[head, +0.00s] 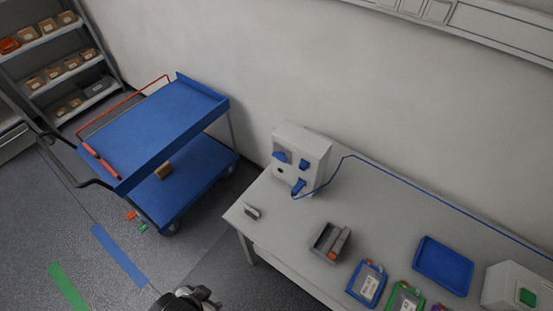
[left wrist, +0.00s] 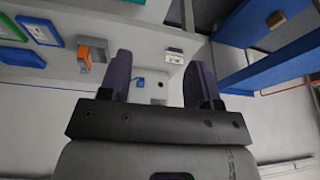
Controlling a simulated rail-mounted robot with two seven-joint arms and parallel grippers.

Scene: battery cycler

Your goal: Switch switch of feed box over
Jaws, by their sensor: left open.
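The feed box (head: 312,150) is a pale box at the back left corner of the white table, against the wall. Its front has a blue part (head: 280,156) at upper left, another blue part (head: 304,164) at right, and a blue plug (head: 298,186) low down with a blue cable. Which blue part is the switch, and its position, is too small to tell. My left gripper (head: 188,298) is at the bottom edge, off the table's front left, well apart from the box. In the left wrist view the left gripper (left wrist: 161,72) is open and empty. My right gripper is not in view.
A blue cart (head: 155,130) stands left of the table. Floor between cart and table is clear.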

